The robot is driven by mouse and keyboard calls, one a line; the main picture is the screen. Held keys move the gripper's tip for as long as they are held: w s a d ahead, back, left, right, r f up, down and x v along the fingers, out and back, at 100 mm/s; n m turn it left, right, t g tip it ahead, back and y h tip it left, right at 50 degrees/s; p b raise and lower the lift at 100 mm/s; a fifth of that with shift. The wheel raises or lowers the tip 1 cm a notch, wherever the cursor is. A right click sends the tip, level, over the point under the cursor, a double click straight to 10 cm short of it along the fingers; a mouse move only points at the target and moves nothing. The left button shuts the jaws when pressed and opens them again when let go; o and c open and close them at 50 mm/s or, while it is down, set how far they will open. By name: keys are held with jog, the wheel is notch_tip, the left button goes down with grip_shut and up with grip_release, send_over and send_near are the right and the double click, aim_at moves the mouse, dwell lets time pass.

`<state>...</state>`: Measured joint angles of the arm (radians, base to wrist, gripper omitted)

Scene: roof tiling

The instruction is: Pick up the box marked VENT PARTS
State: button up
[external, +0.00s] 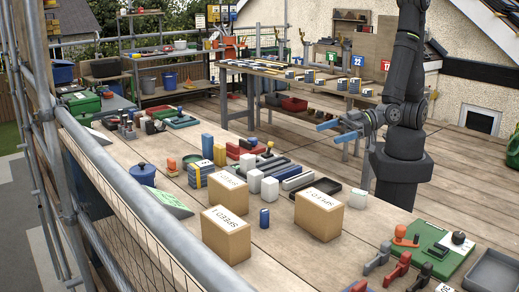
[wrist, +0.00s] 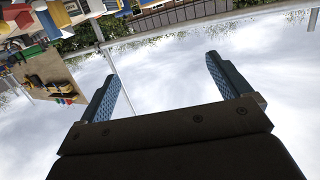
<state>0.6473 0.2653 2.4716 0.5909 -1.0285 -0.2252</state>
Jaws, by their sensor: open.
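Three brown cardboard boxes with white top labels stand on the wooden bench in the external view: a front left box (external: 226,242), a right box (external: 318,218) and a rear box (external: 228,191). Their lettering is small and turned; I cannot read VENT PARTS on any of them. My gripper (external: 334,131) is in the air to the upper right of the boxes, well apart from them. In the wrist view my gripper (wrist: 163,67) shows two blue fingers spread wide with only sky between them. No cardboard box can be made out in the wrist view.
White and dark blocks, a blue small box (external: 264,218) and a black tray (external: 318,189) stand near the boxes. A blue pot (external: 143,174) is to the left. A green case (external: 430,247) and red clamps (external: 376,260) lie front right. Scaffold rails (external: 120,180) edge the bench's left side.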

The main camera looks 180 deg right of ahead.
aim_at(228, 218)
notch_tip(228, 218, up, 9)
jog(key=w+d+r+n+t+y, duration=0.1)
jog(key=w+d+n+y, duration=0.35)
jog(key=w, duration=0.75)
jog(key=w+d+n+y, duration=0.1)
jog(key=w+n+y, duration=0.1)
jog(key=w+n, duration=0.8)
jog(key=w+d+r+n+t+y, duration=0.1)
jog(key=w+d+n+y, duration=0.25)
jog(key=w, duration=1.05)
jog(key=d+f+n+g+h, duration=0.2)
jog(key=d+n+g, duration=0.5)
jog(key=d+g, duration=0.3)
jog(key=x, duration=0.5)
jog(key=a+f+x, duration=0.1)
jog(key=x, duration=0.5)
jog(key=a+x, duration=0.1)
jog(key=x, duration=0.4)
jog(key=shift+w+f, duration=0.35)
jog(key=shift+f, duration=0.05)
jog(key=shift+a+f+x, duration=0.1)
jog(key=shift+a+x, duration=0.1)
jog(key=shift+x, duration=1.1)
jog(key=shift+a+f+x, duration=0.15)
jog(key=shift+x, duration=1.15)
jog(key=shift+w, duration=0.15)
jog(key=c, duration=1.6)
